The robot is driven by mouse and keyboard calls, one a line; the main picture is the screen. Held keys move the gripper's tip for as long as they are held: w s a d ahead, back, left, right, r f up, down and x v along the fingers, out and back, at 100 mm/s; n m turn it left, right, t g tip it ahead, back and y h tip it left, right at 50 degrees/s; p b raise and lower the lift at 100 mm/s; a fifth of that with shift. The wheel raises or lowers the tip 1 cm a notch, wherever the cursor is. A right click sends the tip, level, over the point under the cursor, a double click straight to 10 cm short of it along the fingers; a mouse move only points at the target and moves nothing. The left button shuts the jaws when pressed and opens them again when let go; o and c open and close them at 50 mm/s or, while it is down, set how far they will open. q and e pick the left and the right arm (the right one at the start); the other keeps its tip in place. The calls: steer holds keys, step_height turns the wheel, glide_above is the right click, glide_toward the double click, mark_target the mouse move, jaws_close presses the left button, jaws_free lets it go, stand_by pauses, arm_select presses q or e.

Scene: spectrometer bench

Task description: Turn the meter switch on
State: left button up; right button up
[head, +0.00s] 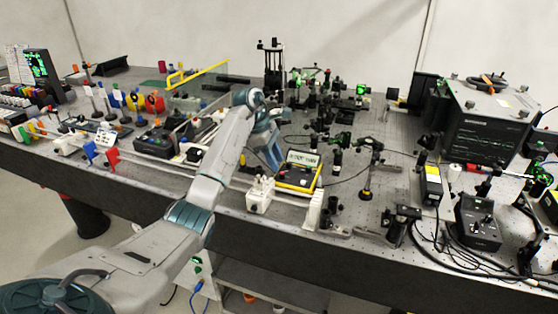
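The meter (300,179) is a small box with yellow edges, a dark front panel and a pale greenish display on top. It stands near the front edge of the bench, at the centre of the head view. Its switch is too small to make out. My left arm reaches up from the lower left. My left gripper (273,156) is just left of the meter and points down beside it. Its fingertips are too small and dark to show whether they are open or whether they touch the meter. My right gripper is not in view.
A white socket block (260,196) stands in front of the meter at the bench edge. Optical mounts (330,110) crowd the area behind. A black control box (478,222) with cables and a large dark instrument (490,125) stand at right. Some bare bench (400,182) lies right of the meter.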

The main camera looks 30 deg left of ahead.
arm_select(q)
steer(key=p+v, duration=0.5)
steer(key=v, duration=0.2)
stand_by(0.4)
